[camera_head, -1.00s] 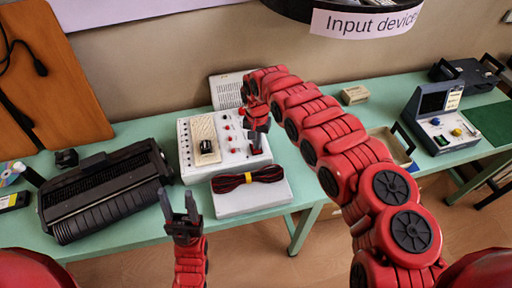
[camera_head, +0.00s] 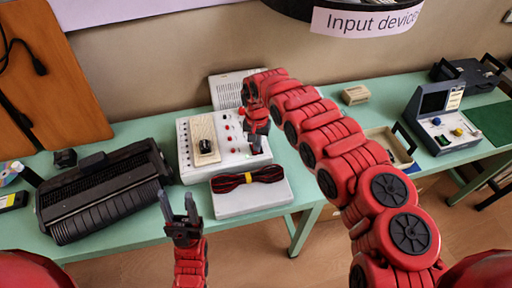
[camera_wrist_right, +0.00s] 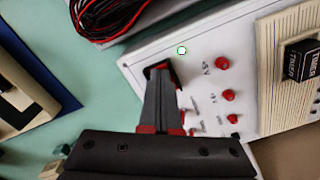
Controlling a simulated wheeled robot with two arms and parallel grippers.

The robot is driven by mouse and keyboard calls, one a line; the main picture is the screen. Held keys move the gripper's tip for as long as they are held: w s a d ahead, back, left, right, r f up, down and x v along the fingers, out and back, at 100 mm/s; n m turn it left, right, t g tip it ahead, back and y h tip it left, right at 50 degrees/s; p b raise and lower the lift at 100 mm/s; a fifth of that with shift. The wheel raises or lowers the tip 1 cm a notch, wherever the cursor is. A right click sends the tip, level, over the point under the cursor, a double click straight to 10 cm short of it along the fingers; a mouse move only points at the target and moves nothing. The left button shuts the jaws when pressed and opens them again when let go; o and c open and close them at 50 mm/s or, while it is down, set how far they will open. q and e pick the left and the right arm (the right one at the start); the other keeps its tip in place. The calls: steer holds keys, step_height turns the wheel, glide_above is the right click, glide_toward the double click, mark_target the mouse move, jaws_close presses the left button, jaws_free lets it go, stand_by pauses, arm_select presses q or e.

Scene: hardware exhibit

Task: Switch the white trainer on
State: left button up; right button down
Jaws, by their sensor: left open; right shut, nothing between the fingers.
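The white trainer (camera_head: 222,169) lies on the green table, with a cream breadboard (camera_head: 203,130) and several red knobs on its face. In the right wrist view its white panel (camera_wrist_right: 203,39) shows red knobs and a small round lamp (camera_wrist_right: 182,50), bright white with a green rim. My right gripper (camera_head: 257,151) is shut and empty, pointing down at the trainer's right front corner. My left gripper (camera_head: 179,211) is open and empty before the table's front edge.
A lidded white case (camera_head: 250,198) with a red-black cable bundle (camera_head: 247,177) lies in front of the trainer. A black printer-like machine (camera_head: 104,196) stands left. A tray (camera_head: 387,141) and a blue-grey console (camera_head: 442,122) are right.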

steer(key=shift+s, duration=0.1)
steer(key=shift+r+p, duration=0.7)
steer(key=shift+r, duration=0.1)
step_height(320, 180, up, 2)
steer(key=shift+r+p, duration=0.2)
steer(key=shift+p, duration=0.5)
steer(key=shift+r+p, duration=0.85)
steer(key=shift+r, duration=0.6)
steer(key=shift+w+f, duration=0.1)
steer(key=shift+w, duration=0.1)
